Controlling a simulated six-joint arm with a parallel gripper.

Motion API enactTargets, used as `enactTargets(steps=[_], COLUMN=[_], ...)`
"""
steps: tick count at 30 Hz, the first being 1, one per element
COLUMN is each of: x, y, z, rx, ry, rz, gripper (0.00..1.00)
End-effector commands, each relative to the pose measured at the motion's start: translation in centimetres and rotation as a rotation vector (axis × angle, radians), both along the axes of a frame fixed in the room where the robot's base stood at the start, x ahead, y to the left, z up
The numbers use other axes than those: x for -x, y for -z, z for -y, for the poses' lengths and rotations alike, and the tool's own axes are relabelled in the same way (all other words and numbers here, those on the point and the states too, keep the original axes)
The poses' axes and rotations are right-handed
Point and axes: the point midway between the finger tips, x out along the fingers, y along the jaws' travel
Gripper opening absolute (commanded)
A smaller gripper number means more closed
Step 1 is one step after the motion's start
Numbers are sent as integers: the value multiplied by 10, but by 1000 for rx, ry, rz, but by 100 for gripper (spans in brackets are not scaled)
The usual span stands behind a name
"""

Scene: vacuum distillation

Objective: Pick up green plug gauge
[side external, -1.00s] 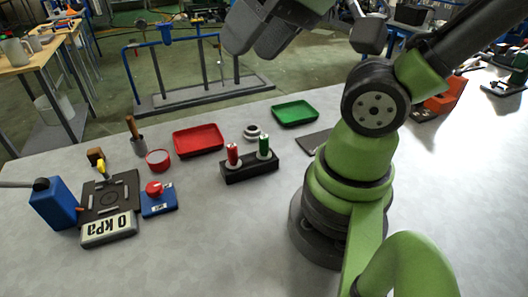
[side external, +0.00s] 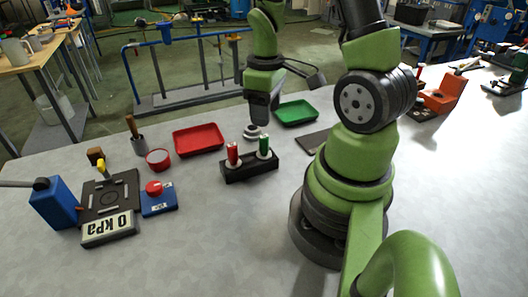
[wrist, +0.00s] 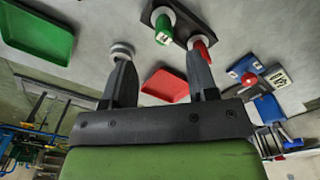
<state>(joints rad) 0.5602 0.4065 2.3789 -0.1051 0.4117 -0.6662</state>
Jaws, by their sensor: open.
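The green plug gauge (side external: 264,146) stands upright in the right side of a black holder block (side external: 250,173). The red plug gauge (side external: 232,153) stands beside it on the left. Both gauges also show at the top of the wrist view, the green one (wrist: 163,30) left of the red one (wrist: 199,48). My gripper (side external: 262,122) points down behind the block, above the table. In the wrist view my gripper (wrist: 163,75) has its two fingers wide apart with nothing between them, and the green gauge lies beyond the fingertips.
A red tray (side external: 198,139) is to the left and a green tray (side external: 297,113) to the back right. A gauge panel (side external: 110,228), blue valve box (side external: 159,200) and red dish (side external: 158,159) fill the left. The front table is clear.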

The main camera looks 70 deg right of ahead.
Motion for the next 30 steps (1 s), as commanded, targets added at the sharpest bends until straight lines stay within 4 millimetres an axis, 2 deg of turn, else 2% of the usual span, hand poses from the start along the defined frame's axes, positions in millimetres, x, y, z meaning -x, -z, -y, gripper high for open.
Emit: enactTargets(steps=[6,14,24,30], x=[1,1,0,-1], y=[29,46,87,93], z=[-1,-2,-5,-5], rx=[-4,-2,-3,-1], ry=[1,2,3,4], rz=[-6,-3,-3,0], gripper=[53,53,53,53])
